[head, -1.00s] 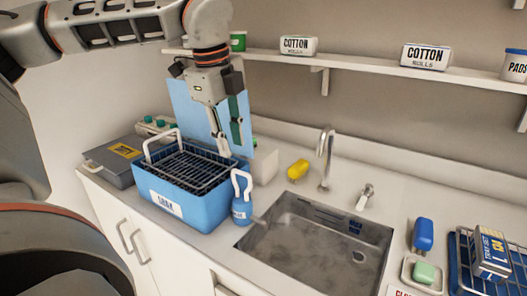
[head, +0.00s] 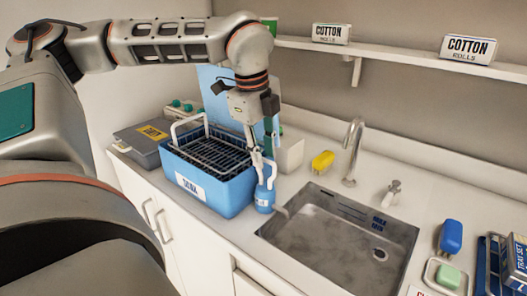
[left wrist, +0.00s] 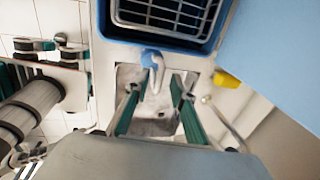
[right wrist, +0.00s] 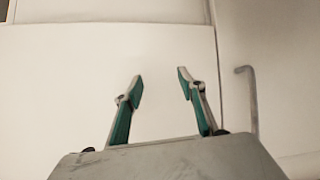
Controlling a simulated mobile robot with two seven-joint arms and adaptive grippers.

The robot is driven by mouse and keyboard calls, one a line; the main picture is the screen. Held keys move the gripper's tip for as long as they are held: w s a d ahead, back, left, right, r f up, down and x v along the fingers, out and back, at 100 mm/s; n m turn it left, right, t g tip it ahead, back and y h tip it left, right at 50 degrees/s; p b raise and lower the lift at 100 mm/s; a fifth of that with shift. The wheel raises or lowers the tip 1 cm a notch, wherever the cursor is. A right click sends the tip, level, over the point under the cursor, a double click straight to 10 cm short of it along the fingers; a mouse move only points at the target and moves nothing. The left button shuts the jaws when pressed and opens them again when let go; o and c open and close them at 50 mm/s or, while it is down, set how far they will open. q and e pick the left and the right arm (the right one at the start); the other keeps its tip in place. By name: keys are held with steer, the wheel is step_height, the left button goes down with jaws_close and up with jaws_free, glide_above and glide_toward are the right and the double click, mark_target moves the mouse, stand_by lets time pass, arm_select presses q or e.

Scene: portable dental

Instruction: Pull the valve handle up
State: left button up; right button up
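A small blue valve body (head: 264,199) with a white looped handle (head: 271,172) and a short spout stands at the right front corner of the blue tank (head: 205,195). I take this white loop as the valve handle. My left gripper (head: 263,160) points down over it, with its fingertips close to the loop's top. In the left wrist view the left gripper (left wrist: 155,95) is open, and the white handle (left wrist: 154,72) shows between and beyond its fingers; I cannot tell whether they touch. My right gripper (right wrist: 158,75) is open and empty before a white panel.
The sink (head: 335,236) and its faucet (head: 353,150) lie right of the valve. A metal cabinet handle (right wrist: 248,103) is right of my right gripper.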

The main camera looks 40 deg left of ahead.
arm_select(q)
jaws_close()
steer(key=shift+r, duration=0.1)
steer(key=shift+r, duration=1.6)
jaws_free()
steer(key=shift+f, duration=0.1)
step_height(320, 180, up, 12)
steer(key=s, duration=0.2)
steer(key=shift+s+d, duration=0.15)
steer(key=shift+s, duration=0.05)
steer(key=shift+f, duration=0.1)
